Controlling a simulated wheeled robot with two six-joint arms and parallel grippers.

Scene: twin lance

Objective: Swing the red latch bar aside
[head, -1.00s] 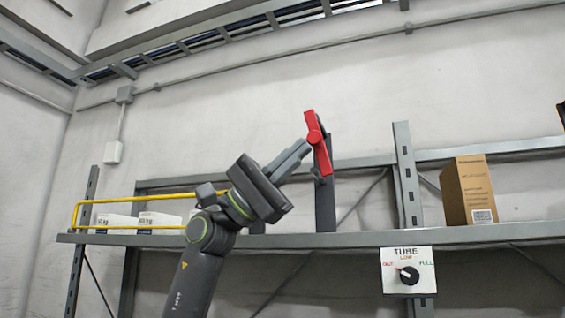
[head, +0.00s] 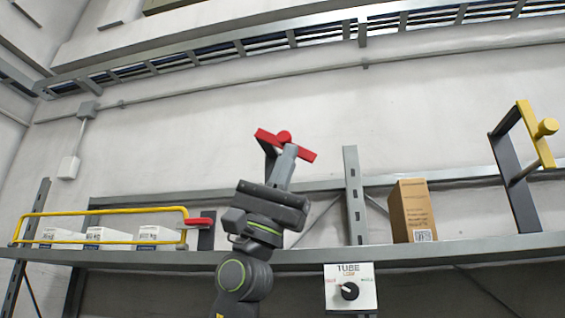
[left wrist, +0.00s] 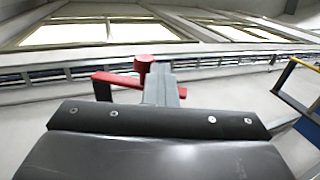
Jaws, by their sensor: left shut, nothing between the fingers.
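The red latch bar (head: 302,153) has a round red knob and lies at a shallow slope, its right end lower, atop a dark post mostly hidden by my arm. My left gripper (head: 288,152) is shut and empty, pointing up, with its fingertips overlapping the bar just below the knob. In the left wrist view the shut fingers (left wrist: 160,78) stand just right of the red knob (left wrist: 144,64), and the bar (left wrist: 118,81) shows on both sides of them. I cannot tell whether they touch. My right gripper is out of view.
A grey shelf (head: 450,248) spans the view. Left are white boxes (head: 108,236) behind a yellow rail (head: 100,211), with a small red piece (head: 198,221) at its end. Right are a cardboard box (head: 412,212), a yellow bar (head: 535,132) on dark supports and a dial panel (head: 350,288).

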